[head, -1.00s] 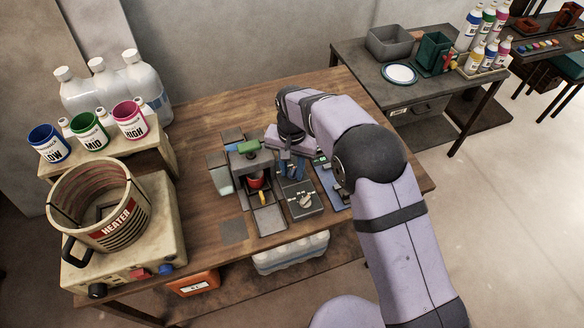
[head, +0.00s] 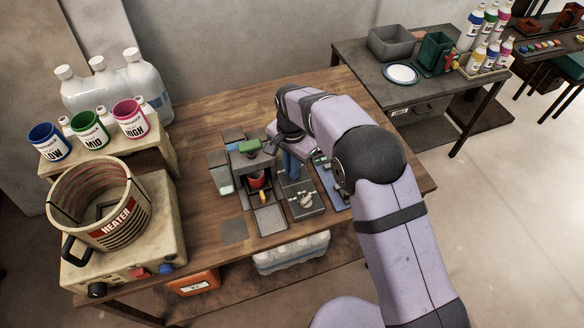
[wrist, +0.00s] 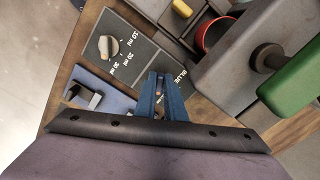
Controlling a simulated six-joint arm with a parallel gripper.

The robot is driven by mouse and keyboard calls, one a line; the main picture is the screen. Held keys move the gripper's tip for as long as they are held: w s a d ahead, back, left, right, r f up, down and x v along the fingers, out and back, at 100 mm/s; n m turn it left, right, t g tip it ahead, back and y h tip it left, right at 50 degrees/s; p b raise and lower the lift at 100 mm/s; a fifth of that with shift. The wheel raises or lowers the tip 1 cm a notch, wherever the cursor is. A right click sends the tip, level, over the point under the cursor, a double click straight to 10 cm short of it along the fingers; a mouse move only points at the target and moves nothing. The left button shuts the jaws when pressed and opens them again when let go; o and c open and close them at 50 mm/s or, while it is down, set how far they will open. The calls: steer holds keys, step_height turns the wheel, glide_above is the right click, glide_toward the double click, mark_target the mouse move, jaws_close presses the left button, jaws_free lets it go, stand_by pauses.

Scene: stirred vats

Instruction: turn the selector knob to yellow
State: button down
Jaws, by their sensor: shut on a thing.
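My gripper (wrist: 158,82) has blue fingers and is shut on the selector knob. The fingers hide almost all of the knob, so its pointer does not show. The grey selector panel (wrist: 178,76) shows the word BLUE just right of the fingertips; no yellow mark is readable. In the head view my gripper (head: 290,166) points down at the far end of the grey panel (head: 310,208), behind a pale knob.
The pale knob (wrist: 108,46) with 10, 20 and 30 ml marks sits beside the selector. A red cup (wrist: 214,36) stands in a grey dispenser with a green-handled lever (wrist: 292,82). A blue plate (wrist: 100,97) lies on the other side.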

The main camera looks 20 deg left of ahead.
steer(key=c, duration=1.8)
jaws_free()
steer(key=shift+c, duration=0.2)
steer(key=shift+r, duration=0.1)
steer(key=shift+r+b, duration=1.1)
steer(key=shift+r, duration=2.55)
